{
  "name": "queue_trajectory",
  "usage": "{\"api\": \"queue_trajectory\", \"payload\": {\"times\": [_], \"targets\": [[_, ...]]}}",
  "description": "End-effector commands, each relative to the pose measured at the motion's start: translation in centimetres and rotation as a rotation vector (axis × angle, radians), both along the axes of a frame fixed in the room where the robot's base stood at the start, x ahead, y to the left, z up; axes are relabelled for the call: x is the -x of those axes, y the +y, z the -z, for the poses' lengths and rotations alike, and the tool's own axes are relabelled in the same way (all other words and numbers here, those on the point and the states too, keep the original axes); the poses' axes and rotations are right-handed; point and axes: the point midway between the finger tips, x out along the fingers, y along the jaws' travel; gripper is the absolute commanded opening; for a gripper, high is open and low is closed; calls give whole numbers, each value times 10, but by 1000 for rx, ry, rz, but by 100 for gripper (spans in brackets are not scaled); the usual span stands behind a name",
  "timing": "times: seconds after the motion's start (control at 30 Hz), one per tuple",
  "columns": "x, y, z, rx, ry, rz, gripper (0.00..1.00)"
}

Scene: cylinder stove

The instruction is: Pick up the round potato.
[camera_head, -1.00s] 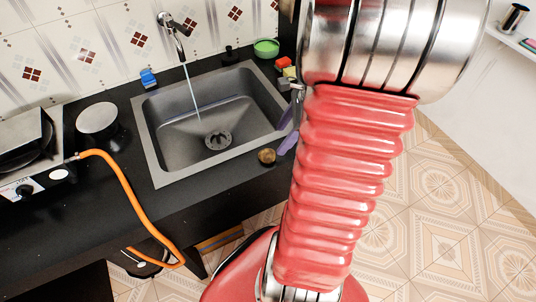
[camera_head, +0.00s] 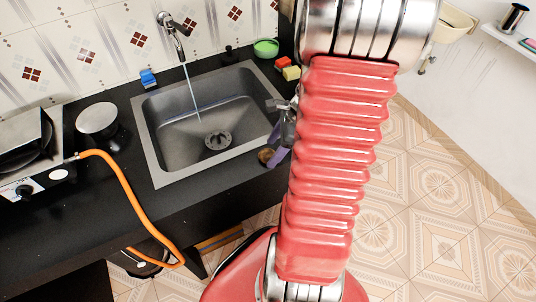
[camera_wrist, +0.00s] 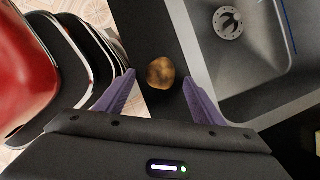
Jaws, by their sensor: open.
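The round potato (camera_wrist: 161,73) is small and brown. It lies on the black counter at the front right corner of the sink, and it also shows in the head view (camera_head: 266,156). My gripper (camera_wrist: 157,98) has two purple fingers, spread apart and empty. In the wrist view the potato appears between and just beyond the fingertips, with a gap on both sides. In the head view the gripper (camera_head: 280,146) is beside the potato, partly hidden by my arm, and one finger overlaps the potato's right edge.
The grey sink (camera_head: 165,165) with running water is left of the potato. The counter edge and tiled floor (camera_head: 425,235) are close by. Red and yellow blocks (camera_head: 287,69) and a green bowl (camera_head: 266,47) stand behind. An orange hose (camera_head: 130,195) runs from the stove (camera_head: 28,160).

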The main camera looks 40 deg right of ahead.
Motion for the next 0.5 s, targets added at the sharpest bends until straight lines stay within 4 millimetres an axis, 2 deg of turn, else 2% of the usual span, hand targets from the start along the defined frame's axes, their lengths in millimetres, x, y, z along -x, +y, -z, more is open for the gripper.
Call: {"api": "queue_trajectory", "payload": {"times": [0.1, 0.2, 0.5], "targets": [[-4, 4, 12, -2, 1, 0, 62], [-5, 5, 17, -1, 1, -2, 62], [-5, 5, 17, 0, 0, 0, 62]]}}
